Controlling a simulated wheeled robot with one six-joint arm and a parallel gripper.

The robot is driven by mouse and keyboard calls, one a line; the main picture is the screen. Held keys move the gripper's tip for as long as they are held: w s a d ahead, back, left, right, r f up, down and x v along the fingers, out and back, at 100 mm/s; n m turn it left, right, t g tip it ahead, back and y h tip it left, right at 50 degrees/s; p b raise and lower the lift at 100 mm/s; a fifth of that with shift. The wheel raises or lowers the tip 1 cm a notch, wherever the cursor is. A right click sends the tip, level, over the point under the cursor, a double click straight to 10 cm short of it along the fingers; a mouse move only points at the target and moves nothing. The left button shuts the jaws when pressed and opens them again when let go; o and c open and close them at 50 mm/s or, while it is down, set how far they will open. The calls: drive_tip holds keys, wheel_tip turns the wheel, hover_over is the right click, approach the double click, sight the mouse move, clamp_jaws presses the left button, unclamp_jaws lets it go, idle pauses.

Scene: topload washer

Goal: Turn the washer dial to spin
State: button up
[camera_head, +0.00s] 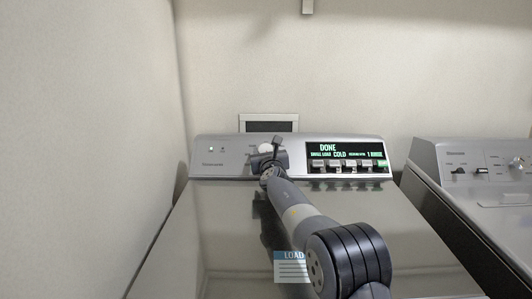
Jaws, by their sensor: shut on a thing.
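The washer (222,230) is a grey top-loader with its lid shut and a control panel (221,160) along the back. The pale dial (264,149) is near the middle of the panel, mostly hidden by my gripper. My gripper (268,153) is at the panel, shut on the dial. The dial's pointer and most of its markings cannot be read. A dark display (345,150) to the right of the dial shows green text with "DONE", "COLD" and "1 RINSE".
A row of buttons (348,167) lies below the display. A second machine (465,165) with its own knobs stands close on the right. A wall (90,130) is on the left. A load label (292,268) is on the lid. A framed wall box (268,121) is behind the panel.

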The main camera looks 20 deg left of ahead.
drive_tip(key=shift+r+m+p, duration=0.1)
drive_tip(key=shift+m+p, duration=0.2)
drive_tip(key=shift+p, duration=0.15)
drive_tip(key=shift+a+r+m+t+h+p, duration=0.1)
drive_tip(key=shift+r+m+t+h+p, duration=0.15)
drive_tip(key=shift+m+h+p, duration=0.55)
drive_tip(key=m+h+p, duration=0.2)
drive_tip(key=m+p, duration=0.1)
drive_tip(key=p, duration=0.1)
drive_tip(key=shift+t+h+p, duration=0.3)
drive_tip(key=shift+t+p, duration=0.05)
drive_tip(key=m+h+p, duration=0.4)
drive_tip(key=m+p, duration=0.1)
drive_tip(key=m+h+p, duration=0.1)
drive_tip(key=p, duration=0.1)
drive_tip(key=m+g+h+p, duration=0.1)
drive_tip(key=m+h+p, duration=0.1)
drive_tip(key=shift+f+m+g, duration=0.2)
drive_tip(key=shift+m+g, duration=0.1)
drive_tip(key=shift+f+m+g+h+p, duration=0.15)
drive_tip(key=shift+m+g+h+p, duration=0.25)
drive_tip(key=shift+m+h+p, duration=0.3)
drive_tip(key=o, duration=1)
drive_tip(key=shift+c, duration=0.2)
